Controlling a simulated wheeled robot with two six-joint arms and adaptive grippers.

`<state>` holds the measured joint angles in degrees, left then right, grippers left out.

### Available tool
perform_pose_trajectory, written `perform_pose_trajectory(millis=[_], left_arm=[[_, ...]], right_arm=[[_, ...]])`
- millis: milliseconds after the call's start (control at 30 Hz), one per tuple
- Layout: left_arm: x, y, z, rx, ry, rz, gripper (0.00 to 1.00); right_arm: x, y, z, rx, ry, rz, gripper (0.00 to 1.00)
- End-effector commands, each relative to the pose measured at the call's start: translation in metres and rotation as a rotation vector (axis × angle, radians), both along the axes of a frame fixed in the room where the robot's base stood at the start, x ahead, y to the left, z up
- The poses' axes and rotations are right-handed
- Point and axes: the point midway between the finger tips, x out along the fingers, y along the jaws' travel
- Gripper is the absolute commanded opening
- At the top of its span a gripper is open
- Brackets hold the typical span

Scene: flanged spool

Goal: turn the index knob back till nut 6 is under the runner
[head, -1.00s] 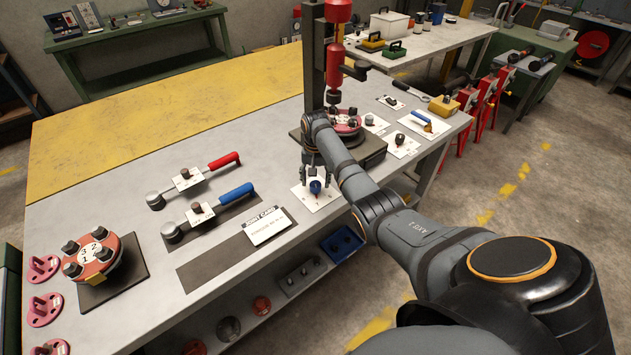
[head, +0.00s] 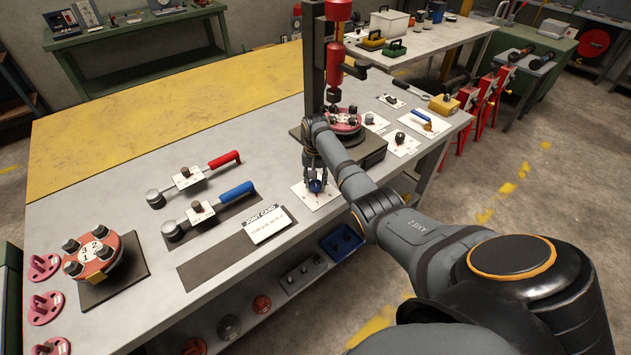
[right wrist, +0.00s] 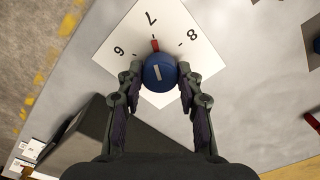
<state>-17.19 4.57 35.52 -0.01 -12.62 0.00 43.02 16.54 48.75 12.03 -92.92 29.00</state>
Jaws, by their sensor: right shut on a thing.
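The blue index knob (right wrist: 160,72) sits on a white dial card with the numbers 6, 7 and 8 in the right wrist view. Its red pointer (right wrist: 155,45) points at about 7. My right gripper (right wrist: 162,80) is shut on the knob, one finger on each side; in the head view the gripper (head: 315,180) hides most of the knob. The pink flanged spool (head: 343,122) with dark nuts stands on a block under the red runner (head: 335,65). The nut numbers there are too small to read. My left gripper does not show.
A second flanged piece (head: 92,258), with dark nuts and numbers 1, 2 and 3 showing, sits at the left. Red-handled (head: 224,159) and blue-handled (head: 235,195) wrenches and a joint card (head: 266,223) lie between. My right arm passes close to the spool's block.

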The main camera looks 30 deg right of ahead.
Motion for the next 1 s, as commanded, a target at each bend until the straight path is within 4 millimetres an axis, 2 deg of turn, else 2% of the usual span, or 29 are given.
perform_pose_trajectory(millis=[367, 1000], left_arm=[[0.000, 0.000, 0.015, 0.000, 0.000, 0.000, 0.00], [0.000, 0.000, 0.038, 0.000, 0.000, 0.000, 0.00]], right_arm=[[0.000, 0.000, 0.004, 0.000, 0.000, 0.182, 0.05], [0.001, -0.001, 0.002, -0.001, -0.001, 0.763, 0.05]])
